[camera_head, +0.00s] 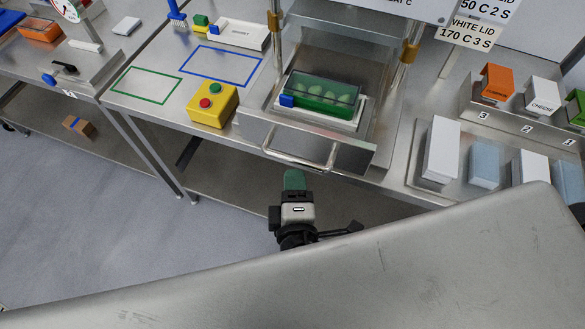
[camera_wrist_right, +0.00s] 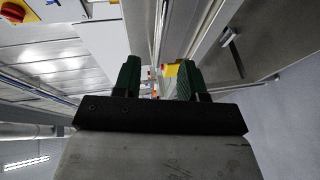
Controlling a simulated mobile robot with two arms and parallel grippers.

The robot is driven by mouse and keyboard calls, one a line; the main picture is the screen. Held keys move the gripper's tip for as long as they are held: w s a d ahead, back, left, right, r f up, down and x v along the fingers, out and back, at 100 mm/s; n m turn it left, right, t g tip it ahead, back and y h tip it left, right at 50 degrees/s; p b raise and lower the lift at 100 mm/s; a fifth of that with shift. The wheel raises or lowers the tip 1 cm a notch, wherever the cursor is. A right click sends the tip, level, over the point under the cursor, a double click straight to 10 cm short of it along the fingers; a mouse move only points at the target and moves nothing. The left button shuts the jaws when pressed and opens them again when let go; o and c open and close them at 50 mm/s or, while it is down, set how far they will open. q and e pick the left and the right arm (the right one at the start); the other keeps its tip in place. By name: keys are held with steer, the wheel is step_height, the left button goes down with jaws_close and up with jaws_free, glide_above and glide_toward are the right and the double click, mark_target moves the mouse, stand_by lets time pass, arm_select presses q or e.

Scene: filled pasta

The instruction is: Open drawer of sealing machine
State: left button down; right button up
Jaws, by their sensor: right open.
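The sealing machine's drawer (camera_head: 350,154) is at the middle of the head view, with a steel front panel and a U-shaped bar handle (camera_head: 300,164). A green tray (camera_head: 322,103) with a clear cover and green pieces inside sits on it, exposed from above. How far the drawer is out is hard to tell. My right gripper (camera_head: 294,180) is just below the handle in the picture, seemingly apart from it. In the wrist view its two green fingers (camera_wrist_right: 158,78) are spread, with nothing held. My left gripper is not in view.
A yellow box with red and green buttons (camera_head: 212,103) stands left of the drawer. Blue (camera_head: 221,66) and green (camera_head: 146,85) outlined areas are clear. White (camera_head: 440,150) and pale-blue blocks stand on the right. Open floor (camera_head: 80,220) lies to the left.

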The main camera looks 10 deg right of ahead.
steer(key=v, duration=0.3)
steer(key=shift+s+r+b, duration=0.1)
steer(key=shift+s+b, duration=0.15)
steer(key=shift+b, duration=0.15)
step_height(320, 180, down, 17)
steer(key=s+a+g+y, duration=0.1)
steer(key=a+g+y, duration=0.1)
steer(key=g+y, duration=0.15)
steer(key=s+d+f+m+g, duration=0.1)
steer(key=s+d+f+g, duration=0.15)
steer(key=f, duration=0.65)
steer(key=s+d+f+m+g, duration=0.1)
steer(key=s+d+f+g, duration=0.15)
steer(key=f, duration=0.65)
steer(key=s+d+f+m+g, duration=0.6)
steer(key=s+d+f+m, duration=0.4)
steer(key=s+d+f, duration=0.3)
steer(key=s+f, duration=0.2)
steer(key=s, duration=0.1)
steer(key=shift+d+m, duration=0.3)
steer(key=shift+d, duration=0.05)
